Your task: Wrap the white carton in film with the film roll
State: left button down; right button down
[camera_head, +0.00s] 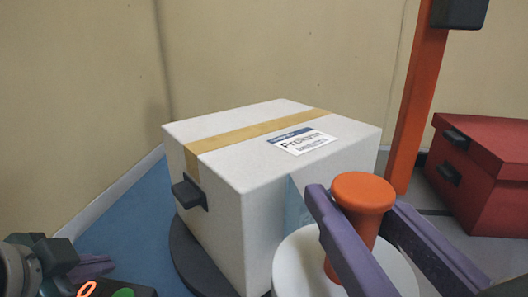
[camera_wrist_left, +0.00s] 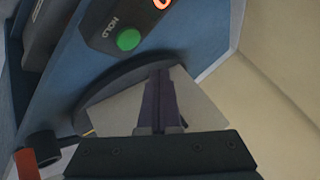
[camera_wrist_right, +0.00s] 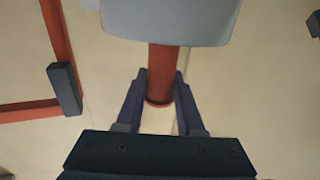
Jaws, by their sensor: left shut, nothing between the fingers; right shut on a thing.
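The white carton (camera_head: 225,160), with a tan tape strip and a printed label on top, sits on a dark round turntable (camera_head: 185,262) in the head view. The film roll (camera_head: 298,262) is a pale cylinder with an orange handle (camera_head: 362,195). It is close to the carton's near right side, where a bluish film strip (camera_head: 296,208) shows. My right gripper (camera_head: 352,215) is shut on the handle; the right wrist view shows its fingers (camera_wrist_right: 160,88) on either side. My left gripper (camera_head: 96,266) is shut and empty, left of the turntable; its fingers (camera_wrist_left: 158,100) show together in the left wrist view.
A control box with a green button (camera_wrist_left: 128,39) marked HOLD is near the turntable. An orange post (camera_head: 415,100) stands behind the carton's right side. A red box (camera_head: 490,175) with dark handles is at the far right.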

pick_arm(q)
jog(key=shift+f, duration=2.4)
jog(key=shift+f, duration=0.15)
jog(key=shift+f, duration=0.25)
